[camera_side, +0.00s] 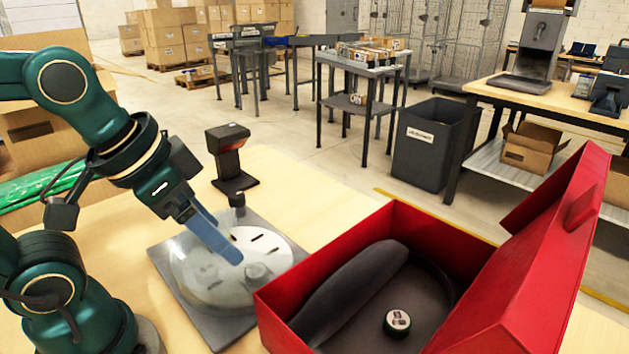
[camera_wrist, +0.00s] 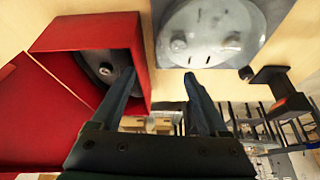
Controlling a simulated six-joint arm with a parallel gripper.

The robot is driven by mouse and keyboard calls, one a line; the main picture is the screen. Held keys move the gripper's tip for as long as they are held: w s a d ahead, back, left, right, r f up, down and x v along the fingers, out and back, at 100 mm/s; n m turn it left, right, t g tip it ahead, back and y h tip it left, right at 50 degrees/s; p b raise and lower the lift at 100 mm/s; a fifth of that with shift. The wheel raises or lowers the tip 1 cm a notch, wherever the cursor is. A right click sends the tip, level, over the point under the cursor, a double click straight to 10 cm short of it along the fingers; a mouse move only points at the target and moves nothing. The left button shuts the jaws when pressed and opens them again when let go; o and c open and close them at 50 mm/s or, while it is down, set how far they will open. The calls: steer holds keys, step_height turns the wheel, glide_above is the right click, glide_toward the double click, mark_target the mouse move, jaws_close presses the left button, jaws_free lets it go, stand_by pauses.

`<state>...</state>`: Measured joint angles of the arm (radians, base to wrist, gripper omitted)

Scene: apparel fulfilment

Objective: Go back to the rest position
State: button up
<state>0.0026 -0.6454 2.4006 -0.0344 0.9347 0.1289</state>
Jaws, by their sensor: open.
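My gripper (camera_side: 226,252) is above the round clear-and-white disc (camera_side: 204,276) on a grey square plate, to the left of the red box. In the wrist view the gripper (camera_wrist: 158,84) shows two blue-grey fingers spread apart with nothing between them. The disc also shows in the wrist view (camera_wrist: 205,25), beyond the fingertips. The red box (camera_side: 330,245) stands with its lid (camera_side: 555,260) open. Inside it lie a dark grey rounded item (camera_side: 350,292) and a small round piece with a pale label (camera_side: 398,321).
A black and red scanner-like stand (camera_side: 231,160) rises behind the plate and also shows in the wrist view (camera_wrist: 278,90). The wooden table is clear behind the red box. A grey bin (camera_side: 428,150) and other tables stand on the floor beyond.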

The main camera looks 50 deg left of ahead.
steer(key=shift+s+a+f+n, duration=0.35)
steer(key=shift+s+f+n, duration=0.15)
steer(key=shift+s+n, duration=0.15)
stand_by(0.8)
